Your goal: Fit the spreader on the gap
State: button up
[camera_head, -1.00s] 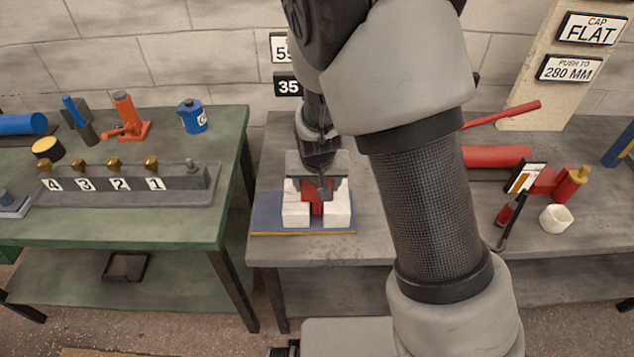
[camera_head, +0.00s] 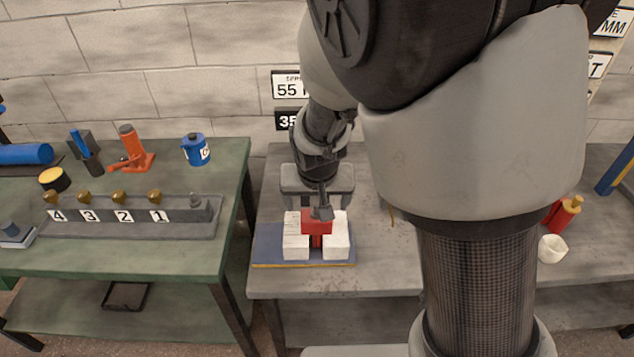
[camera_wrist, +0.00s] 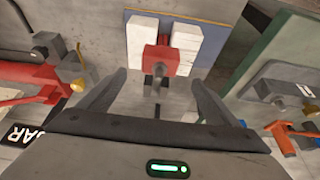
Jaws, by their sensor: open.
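The red spreader (camera_head: 317,222) sits between two white blocks, the left one (camera_head: 296,246) and the right one (camera_head: 336,246), with its lower part in the gap and its wider top over it. In the wrist view the red spreader (camera_wrist: 161,60) shows between the same blocks, with a grey stub pointing toward me. The blocks rest on a blue plate (camera_head: 268,247). My gripper (camera_head: 319,208) is above and behind the spreader. In the wrist view my gripper's fingers (camera_wrist: 160,92) are spread wide, apart from the spreader, with nothing between them.
A green bench (camera_head: 130,245) on the left carries a numbered valve block (camera_head: 130,217), an orange jack (camera_head: 130,150) and a blue canister (camera_head: 196,150). On the grey bench (camera_head: 375,275) a white cup (camera_head: 552,248) stands at right. My arm hides much of the right side.

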jog(key=p+v, duration=0.2)
jog(key=v, duration=0.5)
